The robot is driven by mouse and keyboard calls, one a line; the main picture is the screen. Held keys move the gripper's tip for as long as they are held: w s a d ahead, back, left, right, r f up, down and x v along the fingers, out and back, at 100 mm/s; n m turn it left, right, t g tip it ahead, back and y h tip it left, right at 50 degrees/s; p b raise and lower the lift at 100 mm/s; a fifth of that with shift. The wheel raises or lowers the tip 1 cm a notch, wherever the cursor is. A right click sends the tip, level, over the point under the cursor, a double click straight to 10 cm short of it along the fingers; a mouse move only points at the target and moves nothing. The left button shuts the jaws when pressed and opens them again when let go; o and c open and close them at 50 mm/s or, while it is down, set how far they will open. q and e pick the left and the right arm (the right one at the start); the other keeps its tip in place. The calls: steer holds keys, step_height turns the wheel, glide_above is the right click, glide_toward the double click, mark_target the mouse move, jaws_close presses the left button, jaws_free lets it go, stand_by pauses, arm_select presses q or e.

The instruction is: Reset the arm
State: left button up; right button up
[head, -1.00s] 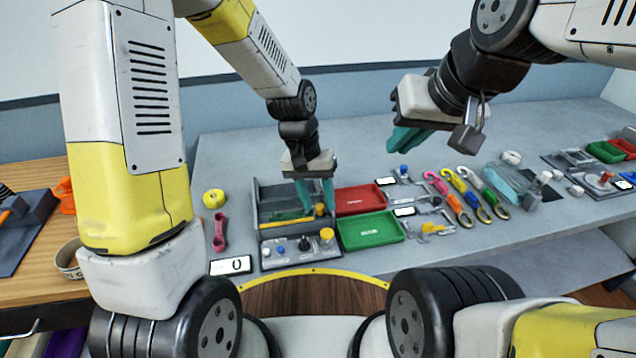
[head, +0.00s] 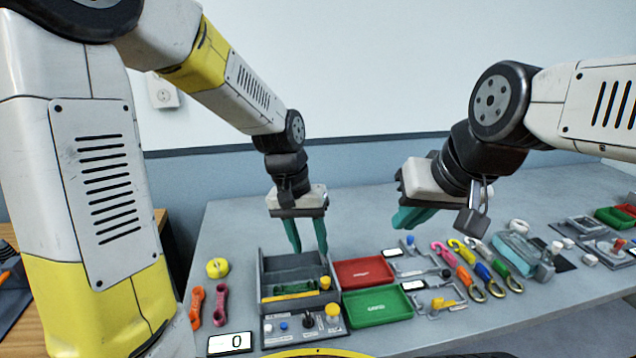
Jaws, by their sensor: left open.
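My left gripper (head: 308,236) has two teal fingers spread apart, pointing down over the back of the grey compartment box (head: 264,277). It is open with nothing between the fingers. My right gripper (head: 408,218) is held above the table at centre right, its teal fingers pointing down and left. The fingers overlap in this view, so I cannot tell if it is open or shut.
On the grey table stand a red tray (head: 364,272), a green tray (head: 378,306), a knob panel (head: 303,328), a yellow tape roll (head: 217,268) and a counter reading 0 (head: 231,343). Several coloured straps with hooks (head: 482,268) lie at right. The table's back is clear.

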arm_select(q)
steer(key=s+a+r+n+t, duration=0.2)
steer(key=s+a+r+t, duration=0.4)
steer(key=s+a+r, duration=0.4)
step_height(320, 180, up, 3)
steer(key=shift+s+a+r, duration=0.2)
steer(key=shift+s+a, duration=0.2)
steer(key=shift+a, duration=0.75)
